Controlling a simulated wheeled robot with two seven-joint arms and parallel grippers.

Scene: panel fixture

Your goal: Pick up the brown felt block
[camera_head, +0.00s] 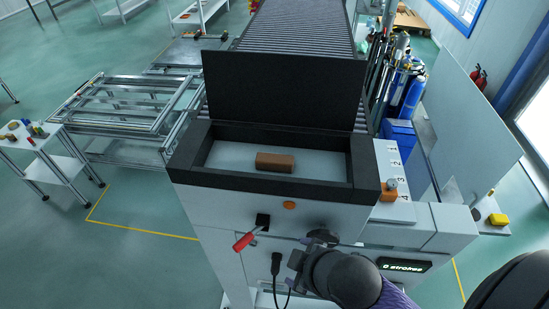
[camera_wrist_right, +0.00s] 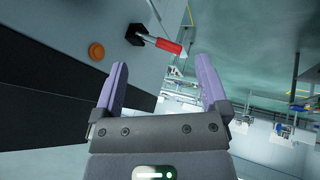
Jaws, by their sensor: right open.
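The brown felt block (camera_head: 275,162) lies flat on the pale floor of a shallow black-rimmed recess (camera_head: 225,155) in the top of the panel fixture, with clear floor on both sides of it. My right gripper (camera_wrist_right: 162,78) has two purple fingers spread wide apart with nothing between them. The right wrist view shows it by the fixture's front, near the red-handled lever and the orange button; the block is not in that view. In the head view my right arm is low in front of the fixture, clear of the block, and its fingertips cannot be made out. My left gripper is not in view.
A black raised panel (camera_head: 285,90) stands behind the recess. On the front are an orange button (camera_head: 289,205) and a red-handled lever (camera_head: 244,241). A numbered strip (camera_head: 393,165) with an orange piece (camera_head: 389,190) and a display (camera_head: 404,266) reading "0 strokes" are at the right.

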